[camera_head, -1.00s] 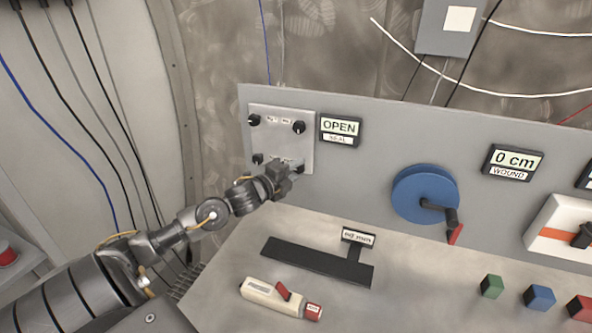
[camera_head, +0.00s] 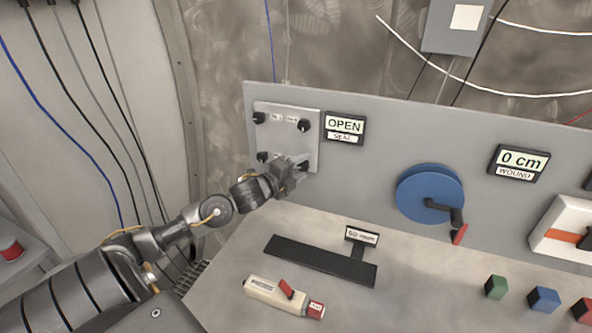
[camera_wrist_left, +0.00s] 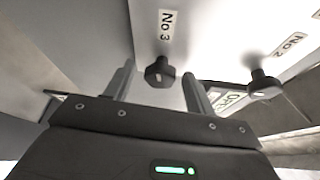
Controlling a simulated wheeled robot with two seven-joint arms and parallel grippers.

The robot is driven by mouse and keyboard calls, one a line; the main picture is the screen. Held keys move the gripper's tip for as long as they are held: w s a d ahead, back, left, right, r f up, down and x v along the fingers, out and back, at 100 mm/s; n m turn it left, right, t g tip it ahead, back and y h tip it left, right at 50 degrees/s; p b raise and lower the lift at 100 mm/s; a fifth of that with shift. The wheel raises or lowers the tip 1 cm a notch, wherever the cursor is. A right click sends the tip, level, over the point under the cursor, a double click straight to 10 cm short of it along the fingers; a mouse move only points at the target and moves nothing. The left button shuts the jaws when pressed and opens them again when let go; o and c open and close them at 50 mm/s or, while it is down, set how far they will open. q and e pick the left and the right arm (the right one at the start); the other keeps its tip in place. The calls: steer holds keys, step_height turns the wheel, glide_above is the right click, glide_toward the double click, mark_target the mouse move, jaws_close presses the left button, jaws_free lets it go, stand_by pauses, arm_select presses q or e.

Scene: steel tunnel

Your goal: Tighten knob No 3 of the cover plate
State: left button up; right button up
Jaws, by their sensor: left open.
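The cover plate (camera_head: 286,140) is a light square plate on the grey panel, with black knobs at its corners. Knob No 3 (camera_wrist_left: 160,72), black and labelled "No 3", appears between my left gripper's two fingers in the left wrist view, with gaps on both sides. My left gripper (camera_head: 298,168) is open at the plate's lower right corner and hides most of that corner in the head view. Knob No 2 (camera_wrist_left: 262,85) is to the right in the wrist view. The upper right knob (camera_head: 304,125) and upper left knob (camera_head: 259,118) are clear of the gripper. My right gripper is out of view.
An "OPEN SEAL" display (camera_head: 344,127) is right of the plate. A blue reel (camera_head: 430,190) with a crank is further right. A black T-shaped piece (camera_head: 320,262) and a cream device (camera_head: 275,293) lie on the desk below the arm.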

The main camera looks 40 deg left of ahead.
arm_select(q)
steer(key=s+b, duration=0.3)
steer(key=s, duration=0.7)
steer(key=shift+s+a+r, duration=0.3)
steer(key=shift+s, duration=0.05)
